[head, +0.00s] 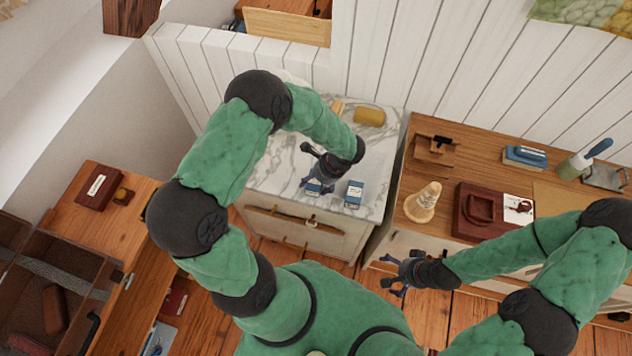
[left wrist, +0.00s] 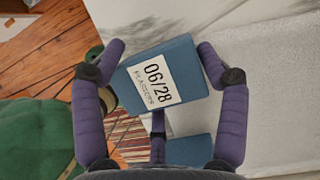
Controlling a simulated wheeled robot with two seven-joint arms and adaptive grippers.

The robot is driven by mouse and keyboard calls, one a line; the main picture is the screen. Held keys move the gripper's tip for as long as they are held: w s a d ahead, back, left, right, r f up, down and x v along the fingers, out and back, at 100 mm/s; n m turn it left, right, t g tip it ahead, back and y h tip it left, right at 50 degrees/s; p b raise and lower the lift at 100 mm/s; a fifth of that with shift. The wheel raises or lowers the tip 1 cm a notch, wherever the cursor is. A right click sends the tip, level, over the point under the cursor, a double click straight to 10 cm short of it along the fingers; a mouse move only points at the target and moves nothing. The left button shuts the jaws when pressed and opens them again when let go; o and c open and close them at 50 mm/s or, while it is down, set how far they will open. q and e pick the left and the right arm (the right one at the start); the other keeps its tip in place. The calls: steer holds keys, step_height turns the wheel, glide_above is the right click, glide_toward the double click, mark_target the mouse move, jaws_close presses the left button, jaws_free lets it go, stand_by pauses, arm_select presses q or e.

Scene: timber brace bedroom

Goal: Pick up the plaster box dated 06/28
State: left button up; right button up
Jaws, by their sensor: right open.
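The blue plaster box (left wrist: 187,58) with a white 06/28 label sits between the purple fingers of my left gripper (left wrist: 160,55), label facing the left wrist camera. The fingers press against its sides, and it is tilted between them. In the head view this box (head: 313,187) shows under my left gripper (head: 314,172), at the front of the marble top; any gap beneath it cannot be told. A second blue box (head: 354,193) stands just right of it; part of a blue box also shows low in the left wrist view (left wrist: 190,148). My right gripper (head: 396,272) is open and empty.
The marble-topped cabinet (head: 278,174) also carries a yellow object (head: 369,116) at the back. The wooden counter (head: 410,180) at right holds a cream cone-shaped object (head: 423,203), a dark red tray (head: 461,222) and a blue-topped block (head: 525,156).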

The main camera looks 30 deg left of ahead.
arm_select(q)
steer(key=c, duration=0.4)
